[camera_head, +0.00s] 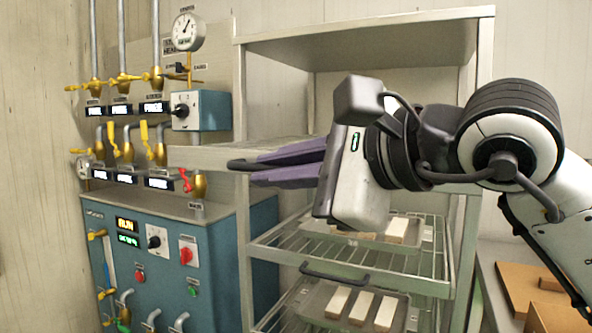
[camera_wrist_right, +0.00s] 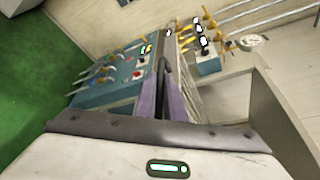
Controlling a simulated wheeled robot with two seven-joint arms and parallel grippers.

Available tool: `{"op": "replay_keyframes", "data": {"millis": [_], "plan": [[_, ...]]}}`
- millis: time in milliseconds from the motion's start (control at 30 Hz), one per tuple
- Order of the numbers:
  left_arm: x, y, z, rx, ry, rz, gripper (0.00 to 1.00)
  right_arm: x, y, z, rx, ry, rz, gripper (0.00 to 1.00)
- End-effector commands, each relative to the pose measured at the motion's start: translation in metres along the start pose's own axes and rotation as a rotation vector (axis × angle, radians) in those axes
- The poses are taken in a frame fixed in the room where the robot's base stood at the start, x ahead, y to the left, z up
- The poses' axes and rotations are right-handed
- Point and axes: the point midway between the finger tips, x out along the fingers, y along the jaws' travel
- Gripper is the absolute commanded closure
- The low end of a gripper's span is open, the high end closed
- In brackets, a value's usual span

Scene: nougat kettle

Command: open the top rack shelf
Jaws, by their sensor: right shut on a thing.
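The top rack shelf (camera_head: 200,156) is a pale metal shelf in the upper part of the rack. Its front edge sticks out to the left past the rack's front post, so it stands at least partly pulled out. Its dark bar handle (camera_head: 238,164) shows at the purple fingertips of my right gripper (camera_head: 256,171), which is shut on it. In the right wrist view the purple fingers (camera_wrist_right: 162,85) close around the dark handle (camera_wrist_right: 163,60), with the shelf beside them. My gripper body and arm hide much of the shelf's right side. My left gripper is not in view.
The metal rack (camera_head: 241,100) has lower wire shelves, the middle one (camera_head: 420,283) with a dark handle and trays of pale bars. A blue control cabinet (camera_head: 165,260) with valves and pipes stands close at left. Cardboard (camera_head: 530,283) lies on a surface at right.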

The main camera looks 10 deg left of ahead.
Motion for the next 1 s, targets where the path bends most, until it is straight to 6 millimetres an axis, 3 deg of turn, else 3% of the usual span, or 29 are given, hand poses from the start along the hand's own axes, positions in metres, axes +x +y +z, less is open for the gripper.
{"op": "replay_keyframes", "data": {"millis": [200, 233, 267, 633, 1000], "plan": [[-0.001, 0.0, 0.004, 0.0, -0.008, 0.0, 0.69, 0.0, 0.002, 0.0, 0.002, 0.0, 0.003, 1.0], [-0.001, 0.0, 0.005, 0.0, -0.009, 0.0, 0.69, 0.0, 0.002, 0.0, 0.002, 0.0, 0.003, 0.87], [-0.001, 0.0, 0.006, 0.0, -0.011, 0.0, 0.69, 0.0, 0.001, 0.0, 0.002, -0.001, 0.003, 0.83], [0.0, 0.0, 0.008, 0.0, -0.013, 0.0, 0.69, -0.006, 0.0, -0.001, 0.001, 0.0, -0.001, 0.83], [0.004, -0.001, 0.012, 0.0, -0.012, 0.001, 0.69, -0.073, 0.0, -0.002, 0.001, 0.002, -0.002, 0.83]]}}
